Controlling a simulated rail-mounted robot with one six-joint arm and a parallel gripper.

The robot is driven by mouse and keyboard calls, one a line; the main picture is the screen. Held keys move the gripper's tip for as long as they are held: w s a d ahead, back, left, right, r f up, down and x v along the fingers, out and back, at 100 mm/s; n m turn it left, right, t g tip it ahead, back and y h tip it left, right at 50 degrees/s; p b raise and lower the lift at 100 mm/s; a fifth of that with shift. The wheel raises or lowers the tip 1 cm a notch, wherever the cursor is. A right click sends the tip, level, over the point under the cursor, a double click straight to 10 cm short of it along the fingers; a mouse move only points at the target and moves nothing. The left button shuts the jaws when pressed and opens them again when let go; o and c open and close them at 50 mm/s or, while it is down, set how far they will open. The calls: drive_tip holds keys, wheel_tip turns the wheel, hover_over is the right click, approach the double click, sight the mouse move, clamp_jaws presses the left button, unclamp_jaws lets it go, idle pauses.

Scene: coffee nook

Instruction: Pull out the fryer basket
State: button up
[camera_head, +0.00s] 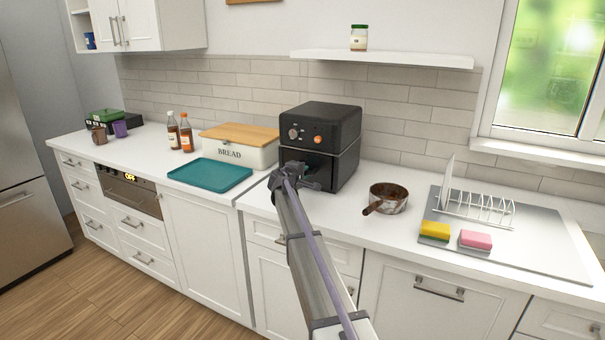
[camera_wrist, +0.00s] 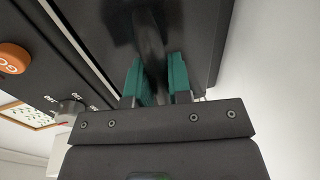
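The black air fryer (camera_head: 327,130) stands on the counter against the tiled wall, with a dial and an orange button on its upper front. Its fryer basket (camera_head: 318,166) is the lower front part and appears to sit in the body. My gripper (camera_head: 294,178) is at the basket's front, and my arm partly hides this area. In the wrist view, the green finger pads (camera_wrist: 159,82) are close together with the dark basket handle (camera_wrist: 155,55) between them. They appear shut on it; the contact itself is hard to see against the dark front.
A teal tray (camera_head: 210,174) and a bread box (camera_head: 240,150) lie left of the fryer. A pan (camera_head: 388,197) stands to the right, then a yellow sponge (camera_head: 435,231), a pink sponge (camera_head: 475,239) and a dish rack (camera_head: 478,208). The counter in front of the fryer is mostly clear.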

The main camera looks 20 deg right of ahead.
clamp_jaws()
